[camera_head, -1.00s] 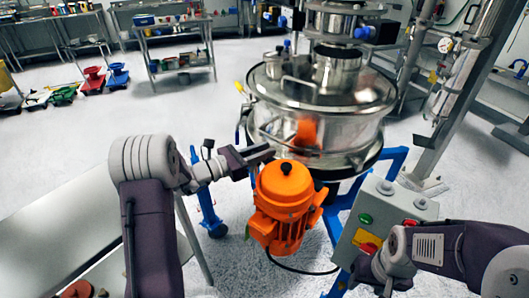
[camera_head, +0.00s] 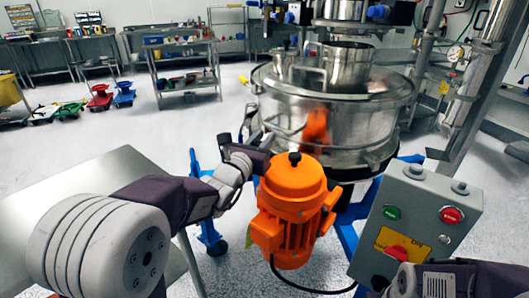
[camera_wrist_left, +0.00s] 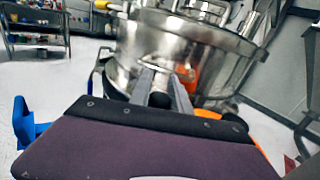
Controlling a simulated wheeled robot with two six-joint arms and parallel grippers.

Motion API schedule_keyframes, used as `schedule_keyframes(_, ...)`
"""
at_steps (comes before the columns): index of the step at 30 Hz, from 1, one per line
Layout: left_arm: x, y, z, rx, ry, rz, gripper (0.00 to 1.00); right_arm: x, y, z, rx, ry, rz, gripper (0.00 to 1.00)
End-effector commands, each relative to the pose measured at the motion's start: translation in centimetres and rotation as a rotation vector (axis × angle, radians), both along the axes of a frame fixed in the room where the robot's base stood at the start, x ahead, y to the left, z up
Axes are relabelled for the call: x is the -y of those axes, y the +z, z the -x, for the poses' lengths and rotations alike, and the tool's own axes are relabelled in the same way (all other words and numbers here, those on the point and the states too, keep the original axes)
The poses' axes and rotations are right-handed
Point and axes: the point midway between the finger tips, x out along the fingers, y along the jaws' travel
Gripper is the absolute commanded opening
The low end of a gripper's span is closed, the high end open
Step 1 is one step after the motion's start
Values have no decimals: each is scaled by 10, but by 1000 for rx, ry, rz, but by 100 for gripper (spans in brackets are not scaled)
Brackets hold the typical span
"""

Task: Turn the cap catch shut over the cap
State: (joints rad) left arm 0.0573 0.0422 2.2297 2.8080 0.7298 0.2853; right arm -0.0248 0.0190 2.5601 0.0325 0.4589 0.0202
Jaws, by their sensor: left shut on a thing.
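The round steel sifter body (camera_head: 355,125) stands at the back centre, and it also shows in the left wrist view (camera_wrist_left: 180,50). My left gripper (camera_head: 266,143) is at the sifter's near left side, above and behind the orange motor (camera_head: 290,205). In the left wrist view its two fingers (camera_wrist_left: 160,82) are closed around a small shiny metal part (camera_wrist_left: 159,98) in front of the sifter wall. I take this part to be the cap catch, but the fingers hide most of it. I cannot clearly make out the cap. My right gripper is out of view.
A grey control box (camera_head: 418,220) with green and red buttons stands to the right of the motor. A steel table (camera_head: 85,190) is at the left. A blue frame (camera_head: 207,225) stands below the sifter.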

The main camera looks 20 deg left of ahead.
Motion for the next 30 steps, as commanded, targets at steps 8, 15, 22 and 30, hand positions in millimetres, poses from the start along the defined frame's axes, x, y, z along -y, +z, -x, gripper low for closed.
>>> schedule_keyframes(8, -1, 0, 0, -2, 21, 0, 0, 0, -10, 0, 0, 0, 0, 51)
schedule_keyframes(15, -1, 1, 0, -1, 21, 0, 0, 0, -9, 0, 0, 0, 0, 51)
schedule_keyframes(22, -1, 1, 0, -1, 21, -1, 45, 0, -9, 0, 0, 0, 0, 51)
schedule_keyframes(30, -2, 1, 4, -1, 21, -1, 45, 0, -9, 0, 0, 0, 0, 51)
